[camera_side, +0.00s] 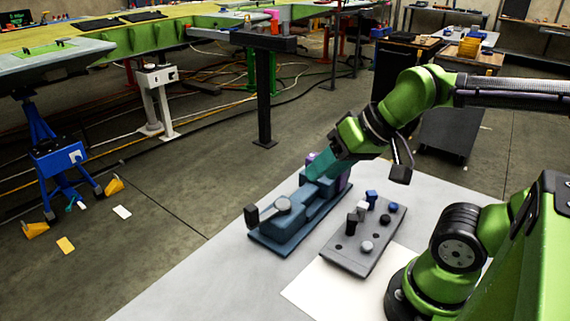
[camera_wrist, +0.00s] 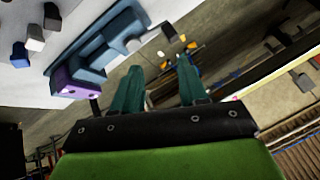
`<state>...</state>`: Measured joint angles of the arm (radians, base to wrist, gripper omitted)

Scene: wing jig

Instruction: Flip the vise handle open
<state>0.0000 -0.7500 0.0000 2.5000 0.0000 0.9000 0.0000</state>
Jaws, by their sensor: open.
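The blue vise (camera_side: 290,228) lies on the light table top, with a purple block (camera_side: 343,183) at its far end. Its handle (camera_side: 265,212) is a grey bar running from a round pivot to a dark knob at the near left end. My gripper (camera_side: 314,176) is above the far half of the vise, away from the knob, and partly hides the purple block. Whether it touches the vise is unclear. In the wrist view, the teal fingers (camera_wrist: 158,75) are spread and empty. The vise (camera_wrist: 95,52) and purple block (camera_wrist: 75,82) show left of them.
A grey board (camera_side: 348,250) with several small blocks and knobs stands right of the vise. A white sheet (camera_side: 335,290) lies in front of it. The table (camera_side: 200,285) is clear at the near left, and its edge runs close beyond the vise.

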